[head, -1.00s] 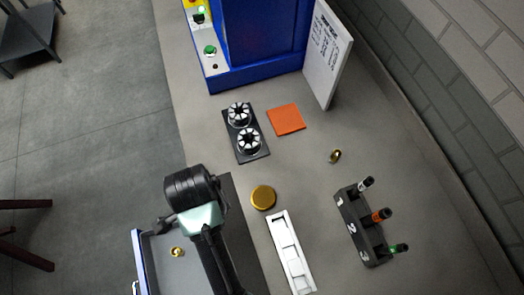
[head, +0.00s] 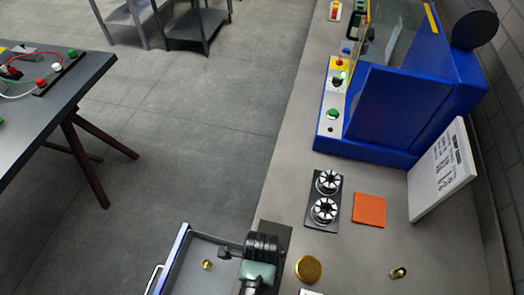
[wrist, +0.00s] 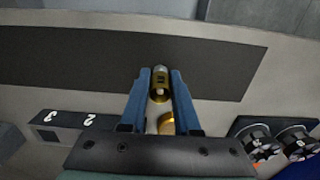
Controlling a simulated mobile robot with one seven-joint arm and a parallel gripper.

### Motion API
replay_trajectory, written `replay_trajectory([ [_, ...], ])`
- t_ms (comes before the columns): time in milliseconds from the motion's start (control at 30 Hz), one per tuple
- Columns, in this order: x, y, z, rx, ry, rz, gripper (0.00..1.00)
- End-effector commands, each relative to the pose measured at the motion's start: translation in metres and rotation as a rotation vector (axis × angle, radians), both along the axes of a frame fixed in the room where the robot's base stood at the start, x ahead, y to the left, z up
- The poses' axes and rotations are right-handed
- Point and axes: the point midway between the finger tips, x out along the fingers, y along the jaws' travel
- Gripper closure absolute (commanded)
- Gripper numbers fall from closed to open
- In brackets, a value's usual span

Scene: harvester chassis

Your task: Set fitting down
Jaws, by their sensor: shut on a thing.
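My gripper (wrist: 160,78) is shut on a small brass fitting (wrist: 160,88), held upright between its blue fingers in the wrist view. A dark mat (wrist: 80,60) lies beyond and below the fingertips. I cannot tell whether the fitting touches it. In the head view my wrist covers part of the dark mat (head: 277,236) at the bench edge; the fingers and held fitting are hidden there. Another brass fitting (head: 207,264) lies in the open drawer. A further one (head: 398,272) lies on the bench at right.
A gold disc (head: 308,268) sits right of my wrist. A black holder with two round chucks (head: 324,198) and an orange pad (head: 369,210) are farther back. A blue machine (head: 400,110) and a white sign board (head: 442,170) stand behind. The drawer (head: 180,250) is open at left.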

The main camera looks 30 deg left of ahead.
Motion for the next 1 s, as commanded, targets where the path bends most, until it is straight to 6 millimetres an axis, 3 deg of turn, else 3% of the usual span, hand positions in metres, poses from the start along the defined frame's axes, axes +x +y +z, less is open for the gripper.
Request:
replay_trajectory([
  [400, 0.0003, 0.0001, -0.0065, 0.0, -0.001, 0.0, 1.0],
  [433, 0.0003, 0.0001, -0.006, 0.0, -0.001, 0.0, 0.66],
  [567, 0.0002, 0.0, -0.0056, 0.0, -0.001, 0.0, 0.43],
  [1000, 0.0009, 0.0003, 0.0033, 0.001, -0.003, 0.0, 0.4],
])
